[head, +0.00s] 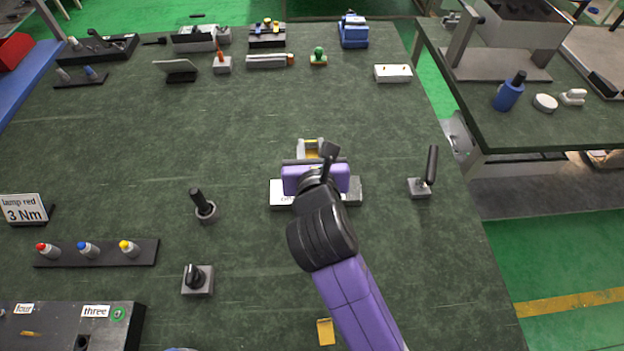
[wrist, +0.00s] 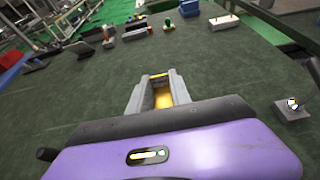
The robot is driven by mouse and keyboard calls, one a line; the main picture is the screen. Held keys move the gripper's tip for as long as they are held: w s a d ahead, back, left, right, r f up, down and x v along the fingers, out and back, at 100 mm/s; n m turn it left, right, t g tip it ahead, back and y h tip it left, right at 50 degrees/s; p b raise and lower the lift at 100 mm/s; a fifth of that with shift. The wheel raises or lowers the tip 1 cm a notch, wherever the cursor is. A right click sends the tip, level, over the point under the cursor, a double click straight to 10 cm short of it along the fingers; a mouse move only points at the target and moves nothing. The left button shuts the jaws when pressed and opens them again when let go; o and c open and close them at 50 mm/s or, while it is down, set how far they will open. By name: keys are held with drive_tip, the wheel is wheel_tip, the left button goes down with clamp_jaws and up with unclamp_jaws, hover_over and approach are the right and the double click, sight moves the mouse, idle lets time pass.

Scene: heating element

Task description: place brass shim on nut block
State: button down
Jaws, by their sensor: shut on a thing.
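My gripper (head: 311,144) reaches over the middle of the table, and its two grey fingers also show in the wrist view (wrist: 158,76). It is shut on a brass-yellow piece (wrist: 162,98), which I take to be the brass shim. The piece sits between the fingers. A low block (head: 354,190) with a white label on its left end lies under my purple wrist, which hides its middle and most of the lettering. I cannot tell for sure whether it is the nut block. I cannot tell the height of the held piece above the table.
A lever on a grey base (head: 419,188) stands right of my wrist. A black knob post (head: 203,206) and a switch base (head: 198,280) stand left. A small yellow piece (head: 325,332) lies near the front. Several items line the back; the table between is clear.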

wheel_tip(320, 180, down, 12)
drive_tip(key=shift+s+b, duration=0.1)
drive_tip(key=shift+b, duration=0.45)
drive_tip(key=shift+f, duration=0.1)
drive_tip(key=c, duration=1.2)
unclamp_jaws()
drive_tip(key=shift+s+r, duration=0.2)
drive_tip(key=v, duration=1.1)
drive_tip(key=shift+s+r, duration=0.15)
drive_tip(key=shift+s, duration=0.1)
